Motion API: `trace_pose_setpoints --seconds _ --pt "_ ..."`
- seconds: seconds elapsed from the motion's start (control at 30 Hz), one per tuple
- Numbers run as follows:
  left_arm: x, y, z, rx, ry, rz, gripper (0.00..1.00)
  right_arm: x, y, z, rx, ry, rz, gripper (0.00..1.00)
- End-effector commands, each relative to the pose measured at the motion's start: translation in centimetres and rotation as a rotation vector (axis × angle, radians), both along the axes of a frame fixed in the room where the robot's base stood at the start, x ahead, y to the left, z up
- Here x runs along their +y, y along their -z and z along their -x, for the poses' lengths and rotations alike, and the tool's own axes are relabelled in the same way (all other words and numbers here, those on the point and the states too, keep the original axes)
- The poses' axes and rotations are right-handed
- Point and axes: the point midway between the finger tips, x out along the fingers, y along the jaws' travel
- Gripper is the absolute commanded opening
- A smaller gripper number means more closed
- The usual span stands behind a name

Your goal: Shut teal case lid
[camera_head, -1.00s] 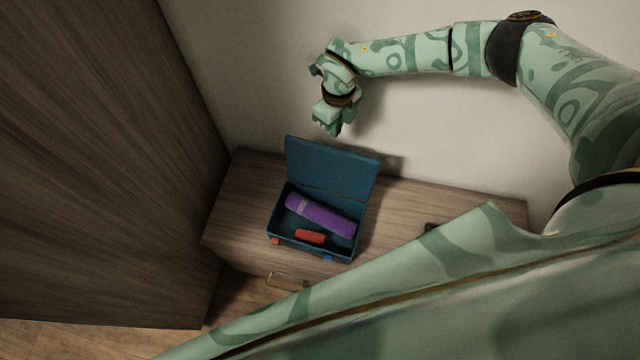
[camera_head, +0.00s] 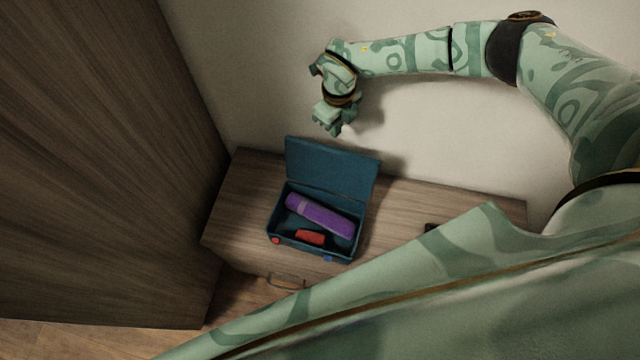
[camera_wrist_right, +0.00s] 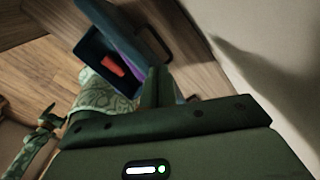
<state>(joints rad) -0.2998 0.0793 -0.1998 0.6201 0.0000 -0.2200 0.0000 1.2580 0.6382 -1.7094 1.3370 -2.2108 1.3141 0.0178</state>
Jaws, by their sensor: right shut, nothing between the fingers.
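The teal case (camera_head: 313,244) sits on a wooden cabinet top, and its lid (camera_head: 331,168) stands open, raised at the back toward the wall. Inside lie a purple cylinder (camera_head: 319,215) and a small red object (camera_head: 310,237). My right gripper (camera_head: 334,130) is shut and empty, above and behind the lid in the head view. In the right wrist view the shut fingers (camera_wrist_right: 158,88) show in front of the lid (camera_wrist_right: 118,28), with the red object (camera_wrist_right: 113,66) visible in the case. I cannot tell the gap between fingers and lid. My left gripper is not in view.
The wooden cabinet top (camera_head: 400,215) has free room right of the case. A tall wooden panel (camera_head: 100,150) stands at the left. A pale wall (camera_head: 450,130) is close behind. A small dark object (camera_head: 431,227) lies at the right, partly hidden by my body.

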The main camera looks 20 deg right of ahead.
Motion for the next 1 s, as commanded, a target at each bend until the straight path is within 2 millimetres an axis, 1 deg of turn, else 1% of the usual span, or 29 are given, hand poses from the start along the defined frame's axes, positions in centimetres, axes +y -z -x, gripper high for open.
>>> trace_pose_setpoints --seconds 0.33,1.0 --pt "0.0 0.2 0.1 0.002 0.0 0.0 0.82 0.0 0.4 0.0 0.001 0.0 0.0 0.0" --pt "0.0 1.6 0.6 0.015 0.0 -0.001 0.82 0.0 3.6 0.0 0.0 0.0 0.0 0.0"
